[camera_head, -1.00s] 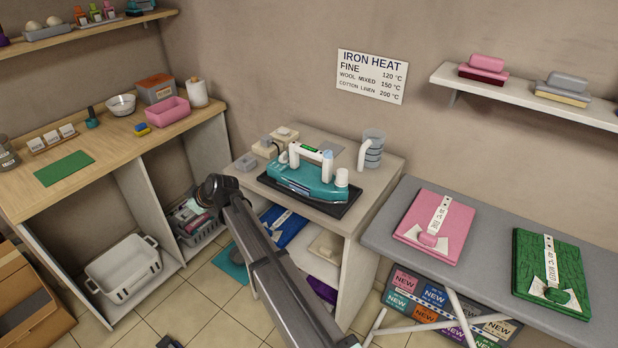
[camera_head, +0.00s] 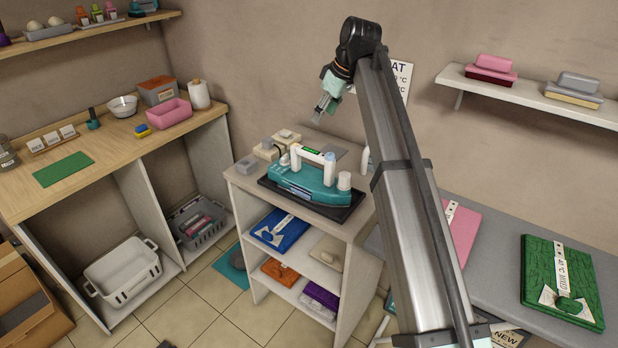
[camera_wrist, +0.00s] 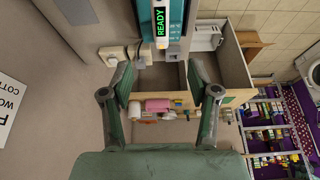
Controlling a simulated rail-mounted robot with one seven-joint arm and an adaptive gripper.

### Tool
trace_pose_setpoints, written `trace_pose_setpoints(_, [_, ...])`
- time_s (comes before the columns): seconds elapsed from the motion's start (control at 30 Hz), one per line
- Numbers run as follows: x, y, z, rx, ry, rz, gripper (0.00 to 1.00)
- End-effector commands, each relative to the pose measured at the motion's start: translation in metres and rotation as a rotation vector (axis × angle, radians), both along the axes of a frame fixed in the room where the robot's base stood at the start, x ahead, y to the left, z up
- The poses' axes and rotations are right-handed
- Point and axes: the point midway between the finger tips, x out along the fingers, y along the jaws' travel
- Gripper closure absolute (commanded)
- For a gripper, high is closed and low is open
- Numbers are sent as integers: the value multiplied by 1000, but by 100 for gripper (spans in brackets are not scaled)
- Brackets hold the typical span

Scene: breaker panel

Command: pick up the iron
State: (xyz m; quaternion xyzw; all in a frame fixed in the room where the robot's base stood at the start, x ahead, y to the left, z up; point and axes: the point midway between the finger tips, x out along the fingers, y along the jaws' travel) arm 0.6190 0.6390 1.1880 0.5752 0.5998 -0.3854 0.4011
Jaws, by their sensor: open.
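The teal iron (camera_head: 315,182) with a white handle (camera_head: 313,155) lies on a dark pad (camera_head: 345,212) on top of the small grey cabinet. My gripper (camera_head: 322,112) is open and empty, above and apart from the iron, in front of the back wall. In the wrist view the iron (camera_wrist: 176,22) shows at the top with a green READY display, beyond the gap between my open fingers (camera_wrist: 160,82). Only part of the iron shows there.
Small pale blocks (camera_head: 268,150) stand behind the iron at the cabinet's back left. The ironing board (camera_head: 490,260) at right holds a pink cloth (camera_head: 462,225) and a green cloth (camera_head: 560,280). The air above the iron is clear.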

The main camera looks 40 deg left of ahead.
Motion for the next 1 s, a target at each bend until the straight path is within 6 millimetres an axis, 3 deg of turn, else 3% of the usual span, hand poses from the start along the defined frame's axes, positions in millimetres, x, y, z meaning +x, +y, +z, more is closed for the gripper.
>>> trace_pose_setpoints(0.4, [-3, 31, -74, -1, 0, 2, 40])
trace_pose_setpoints(0.83, [-3, 42, -101, 1, -1, 2, 40])
trace_pose_setpoints(1.0, [-4, 50, -119, 0, 0, 2, 40])
